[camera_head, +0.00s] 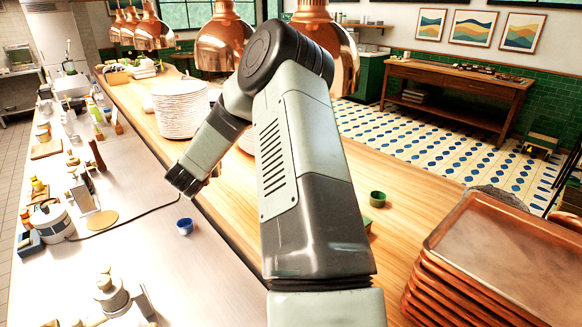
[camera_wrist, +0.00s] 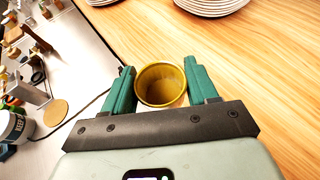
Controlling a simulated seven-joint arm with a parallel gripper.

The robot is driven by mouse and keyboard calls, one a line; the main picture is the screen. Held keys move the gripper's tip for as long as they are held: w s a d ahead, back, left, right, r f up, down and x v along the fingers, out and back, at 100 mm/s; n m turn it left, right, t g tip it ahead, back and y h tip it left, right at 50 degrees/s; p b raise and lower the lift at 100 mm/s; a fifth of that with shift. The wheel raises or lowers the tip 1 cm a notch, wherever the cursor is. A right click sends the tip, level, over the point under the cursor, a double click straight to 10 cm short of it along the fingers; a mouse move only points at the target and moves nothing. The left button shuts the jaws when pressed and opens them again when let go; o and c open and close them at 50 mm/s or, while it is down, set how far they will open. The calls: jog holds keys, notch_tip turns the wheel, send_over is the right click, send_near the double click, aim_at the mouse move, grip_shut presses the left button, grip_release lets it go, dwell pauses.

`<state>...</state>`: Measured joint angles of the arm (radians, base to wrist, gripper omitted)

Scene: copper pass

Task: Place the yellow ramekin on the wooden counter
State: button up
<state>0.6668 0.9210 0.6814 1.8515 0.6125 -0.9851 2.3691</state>
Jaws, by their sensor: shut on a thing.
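The yellow ramekin (camera_wrist: 160,98) sits upright between the two green fingers of my gripper (camera_wrist: 159,74) in the wrist view. The fingers are shut on its sides. Its open top faces the camera and its inside looks empty. The wooden counter (camera_wrist: 262,75) lies below and around it, with the steel surface to the left. I cannot tell whether the ramekin's base touches the wood. In the head view my arm's end is at the counter's left edge, and the ramekin and fingers are not clearly visible there. The wooden counter (camera_head: 405,222) runs lengthwise behind my arm.
A blue ramekin (camera_head: 184,226) stands on the steel surface (camera_head: 150,255). A green ramekin (camera_head: 377,199) stands on the wood right of my arm. Stacked plates (camera_head: 180,108) stand farther back, copper trays (camera_head: 495,250) at right. Copper lamps (camera_head: 225,45) hang above. Wood right of my gripper is clear.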

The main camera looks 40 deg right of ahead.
jog(key=s+d+r+m+g+h, duration=0.2)
jog(key=d, duration=0.7)
send_over(242, 202)
jog(key=f, duration=1.1)
jog(key=shift+w+d, duration=0.2)
jog(key=shift+d, duration=0.05)
jog(key=shift+f, duration=2.15)
jog(key=shift+f, duration=0.15)
jog(key=o, duration=1.1)
jog(key=shift+s+a+r, duration=0.2)
jog(key=shift+r, duration=0.1)
jog(key=v, duration=1.1)
jog(key=shift+s+a, duration=0.15)
jog(key=shift+s, duration=0.05)
